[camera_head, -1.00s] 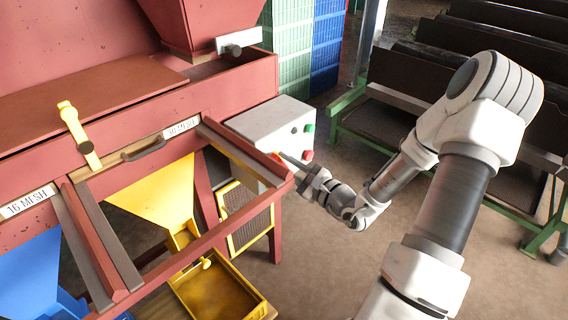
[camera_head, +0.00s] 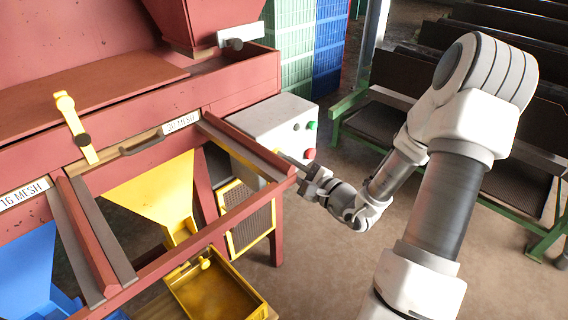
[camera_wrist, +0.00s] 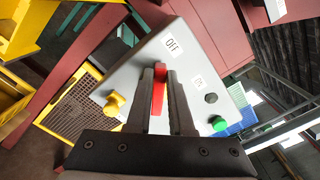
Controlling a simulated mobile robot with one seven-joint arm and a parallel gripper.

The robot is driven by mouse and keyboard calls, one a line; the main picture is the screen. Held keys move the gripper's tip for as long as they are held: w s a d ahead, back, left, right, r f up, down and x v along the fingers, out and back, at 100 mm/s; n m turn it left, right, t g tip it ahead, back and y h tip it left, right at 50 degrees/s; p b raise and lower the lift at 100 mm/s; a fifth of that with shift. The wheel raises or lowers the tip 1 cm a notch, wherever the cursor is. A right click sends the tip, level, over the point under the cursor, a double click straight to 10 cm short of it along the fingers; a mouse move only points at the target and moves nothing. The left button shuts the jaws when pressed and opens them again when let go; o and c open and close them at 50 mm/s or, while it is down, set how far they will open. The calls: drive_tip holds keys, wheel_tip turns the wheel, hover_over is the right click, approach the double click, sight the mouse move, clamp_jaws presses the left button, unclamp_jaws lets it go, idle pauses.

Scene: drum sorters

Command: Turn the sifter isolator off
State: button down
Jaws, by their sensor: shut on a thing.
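The isolator's red handle (camera_wrist: 158,92) stands on the face of a grey control box (camera_head: 268,117), which also fills the middle of the wrist view (camera_wrist: 192,58). My gripper (camera_wrist: 160,76) is shut on the handle, with one dark finger on each side of it. The OFF label (camera_wrist: 172,45) is just above and right of the handle's upper end; the ON label (camera_wrist: 198,82) is further right and lower.
A yellow knob (camera_wrist: 114,103) is there too. The red sifter frame rail (camera_head: 262,160) runs close left of my gripper. Open floor lies below.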

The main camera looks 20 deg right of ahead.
drive_tip(key=c, duration=0.7)
unclamp_jaws()
drive_tip(key=shift+w+d+f, duration=0.15)
drive_tip(key=shift+d+f, duration=0.1)
drive_tip(key=shift+d, duration=0.05)
drive_tip(key=shift+c, duration=0.2)
drive_tip(key=shift+a, duration=0.1)
drive_tip(key=shift+r, duration=0.1)
drive_tip(key=v, duration=1.7)
drive_tip(key=shift+s, duration=0.3)
